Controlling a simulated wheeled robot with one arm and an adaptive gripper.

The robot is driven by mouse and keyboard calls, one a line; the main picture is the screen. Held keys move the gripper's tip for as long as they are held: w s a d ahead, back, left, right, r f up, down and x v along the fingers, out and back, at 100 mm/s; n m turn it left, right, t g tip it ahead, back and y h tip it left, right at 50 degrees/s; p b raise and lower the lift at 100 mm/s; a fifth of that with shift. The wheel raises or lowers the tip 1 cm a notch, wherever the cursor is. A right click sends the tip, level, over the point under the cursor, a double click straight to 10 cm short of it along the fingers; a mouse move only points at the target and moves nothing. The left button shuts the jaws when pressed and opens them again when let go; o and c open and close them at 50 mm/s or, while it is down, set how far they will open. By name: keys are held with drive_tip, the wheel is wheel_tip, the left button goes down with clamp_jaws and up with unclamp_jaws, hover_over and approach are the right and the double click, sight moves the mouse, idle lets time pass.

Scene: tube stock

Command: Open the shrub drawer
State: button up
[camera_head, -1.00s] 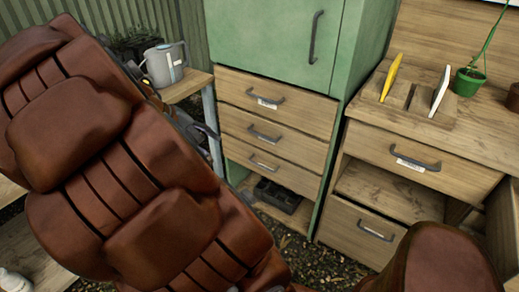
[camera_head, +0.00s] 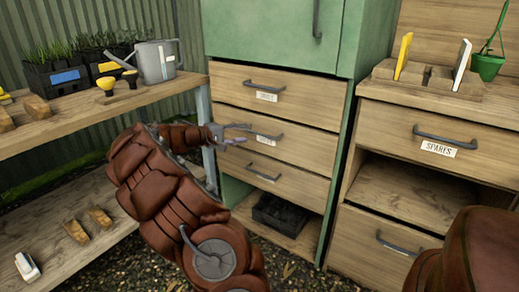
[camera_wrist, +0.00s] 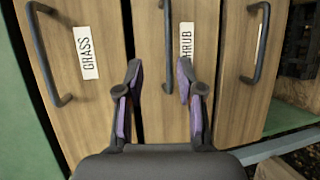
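The shrub drawer (camera_head: 300,147) is the middle of three wooden drawers under a green cabinet and looks shut. In the wrist view its front (camera_wrist: 205,60) carries a label reading "HRUB", the first letter hidden by a finger. Its dark bar handle (camera_wrist: 167,45) appears between my fingertips, with its lower end ahead of them. My gripper (camera_wrist: 159,80) is open and empty, facing that drawer. In the head view my gripper (camera_head: 228,134) is at the left end of the middle handle (camera_head: 262,131); I cannot tell whether it touches.
The grass drawer (camera_wrist: 95,110) is above, and another drawer (camera_head: 270,176) is below. A spares drawer (camera_head: 450,140) is at right. A wooden shelf (camera_head: 95,115) at left holds plants and a watering can (camera_head: 157,62). A dark tray (camera_head: 280,215) sits beneath the drawers.

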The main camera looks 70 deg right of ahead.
sight(258, 134)
drive_tip(key=b+x, duration=0.1)
drive_tip(key=x, duration=0.2)
drive_tip(key=f+b+x, duration=0.1)
drive_tip(key=x, duration=0.2)
drive_tip(key=w+b+x, duration=0.1)
drive_tip(key=x, duration=0.2)
drive_tip(key=shift+d+f, duration=0.2)
clamp_jaws()
idle(0.6)
